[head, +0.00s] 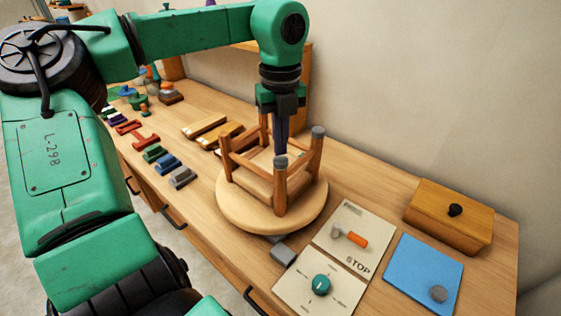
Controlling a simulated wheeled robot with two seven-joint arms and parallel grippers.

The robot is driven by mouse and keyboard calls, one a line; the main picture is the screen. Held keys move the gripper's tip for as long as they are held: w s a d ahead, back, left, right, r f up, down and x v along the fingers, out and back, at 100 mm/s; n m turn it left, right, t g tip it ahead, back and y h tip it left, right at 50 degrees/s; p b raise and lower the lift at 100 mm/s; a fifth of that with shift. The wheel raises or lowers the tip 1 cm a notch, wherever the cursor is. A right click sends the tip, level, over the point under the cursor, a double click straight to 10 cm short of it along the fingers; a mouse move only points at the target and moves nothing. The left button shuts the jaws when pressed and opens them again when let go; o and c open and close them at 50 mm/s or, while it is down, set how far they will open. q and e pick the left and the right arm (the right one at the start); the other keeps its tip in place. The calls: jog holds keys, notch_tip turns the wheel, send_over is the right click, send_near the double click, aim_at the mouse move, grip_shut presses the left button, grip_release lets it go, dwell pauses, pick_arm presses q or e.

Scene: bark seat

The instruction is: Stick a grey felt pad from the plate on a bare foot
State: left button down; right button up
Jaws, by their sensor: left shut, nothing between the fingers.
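A small wooden stool (294,190) stands upside down, legs up, on a round pale wooden disc (233,212). The near foot (280,162) and the right foot (318,132) have grey tops that look like pads. The left foot (225,134) looks bare wood. The far foot is partly hidden behind my left gripper. A blue plate (413,265) lies at the lower right with one round grey felt pad (438,293) on it. My left gripper (281,152) points down over the stool, among its legs, shut and empty. My right gripper is out of view.
A panel with an orange-handled lever (357,240) marked STOP and a panel with a teal knob (320,284) lie between disc and plate. A wooden box (449,216) stands behind the plate. Blocks and tools line the bench's left.

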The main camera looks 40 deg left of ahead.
aim_at(280, 159)
pick_arm(q)
jog(key=shift+f+b, duration=0.65)
jog(key=shift+f, duration=0.15)
jog(key=shift+s+f, duration=0.1)
jog(key=shift+f, duration=0.1)
dwell(1.0)
notch_tip(280, 159, up, 6)
jog(key=p, duration=0.4)
jog(key=shift+r+p, duration=0.2)
jog(key=shift+p, duration=0.2)
jog(key=shift+f, duration=0.1)
